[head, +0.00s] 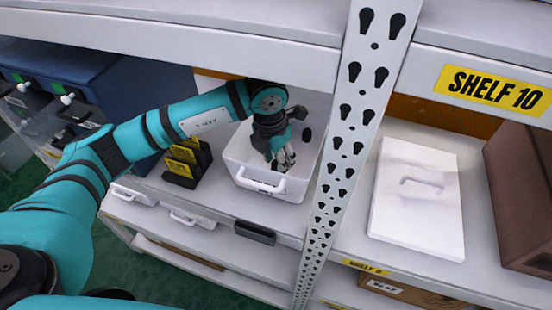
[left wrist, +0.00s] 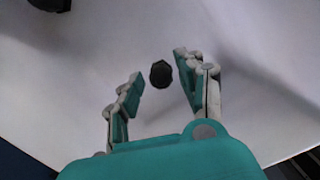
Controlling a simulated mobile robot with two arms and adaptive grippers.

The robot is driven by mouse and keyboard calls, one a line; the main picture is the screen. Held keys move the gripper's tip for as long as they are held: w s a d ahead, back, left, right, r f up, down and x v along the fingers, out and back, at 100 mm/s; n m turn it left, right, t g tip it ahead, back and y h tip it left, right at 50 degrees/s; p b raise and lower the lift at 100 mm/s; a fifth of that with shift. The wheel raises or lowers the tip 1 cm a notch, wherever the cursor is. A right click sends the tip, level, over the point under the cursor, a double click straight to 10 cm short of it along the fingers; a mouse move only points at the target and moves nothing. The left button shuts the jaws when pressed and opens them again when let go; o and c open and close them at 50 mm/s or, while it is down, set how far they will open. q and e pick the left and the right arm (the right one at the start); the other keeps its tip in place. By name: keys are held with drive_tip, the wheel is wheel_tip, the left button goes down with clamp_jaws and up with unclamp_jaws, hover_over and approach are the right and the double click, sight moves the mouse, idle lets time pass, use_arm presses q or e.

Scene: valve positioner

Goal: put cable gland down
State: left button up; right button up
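My left gripper (head: 283,160) reaches down into a white bin (head: 262,187) on the shelf. In the left wrist view its two fingers (left wrist: 160,68) are spread apart. A small black part, which looks like the cable gland (left wrist: 160,74), shows between and just past the fingertips, with a gap on each side. It appears to lie on the white bin floor; its exact height is hard to tell. Another black part (head: 307,134) is in the bin at its back right, and a dark part (left wrist: 50,4) shows at the wrist view's top left. My right gripper is out of view.
A perforated upright (head: 335,165) stands right of the bin. A black holder with yellow cards (head: 187,162) stands left. The upper shelf edge (head: 230,45) is close above my arm. A white lid with a handle (head: 415,215) lies on the right shelf beside a brown box (head: 520,190).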

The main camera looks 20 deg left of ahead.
sight(274, 164)
use_arm(q)
drive_tip(key=shift+o, duration=0.4)
drive_tip(key=shift+r, duration=0.15)
drive_tip(key=shift+r+p, duration=0.3)
drive_tip(key=shift+p, duration=0.15)
drive_tip(key=shift+r+p, duration=0.55)
drive_tip(key=shift+p, duration=0.05)
drive_tip(key=shift+r+b, duration=0.4)
drive_tip(key=shift+b, duration=0.35)
drive_tip(key=r, duration=0.3)
drive_tip(key=r+b, duration=0.1)
drive_tip(key=r, duration=0.1)
drive_tip(key=shift+s+a+r, duration=0.1)
drive_tip(key=shift+s+a, duration=0.05)
drive_tip(key=shift+s, duration=0.2)
drive_tip(key=shift+r, duration=0.35)
